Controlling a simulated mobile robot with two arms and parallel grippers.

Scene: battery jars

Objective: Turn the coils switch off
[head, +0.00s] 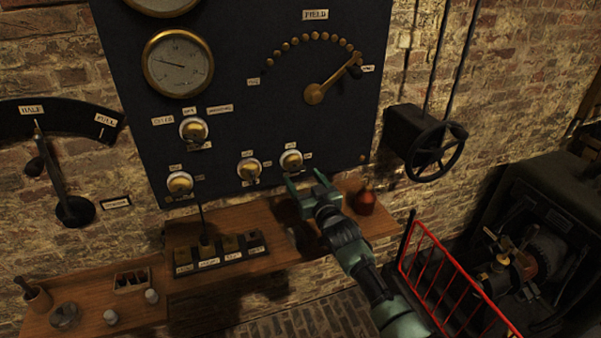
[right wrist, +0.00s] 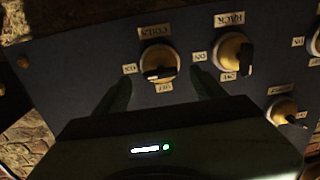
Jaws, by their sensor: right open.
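The coils switch (head: 291,160) is the rightmost round knob on the low part of the dark panel, with a pale rim and brass face. In the right wrist view the coils switch (right wrist: 160,60) appears upside down, between its COILS, ON and OFF labels. Its dark handle lies roughly sideways, toward the ON label. My right gripper (head: 311,188) is open and empty, just below the switch in the head view. In the right wrist view its fingers (right wrist: 162,92) spread to either side of the switch, apparently apart from it. My left gripper is not in view.
The rack switch (head: 249,168) sits close beside the coils switch and also shows in the right wrist view (right wrist: 232,52). A wooden shelf (head: 130,300) runs below the panel, with a red-brown container (head: 366,201) on it. A handwheel (head: 437,151) and red railing (head: 440,270) are at right.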

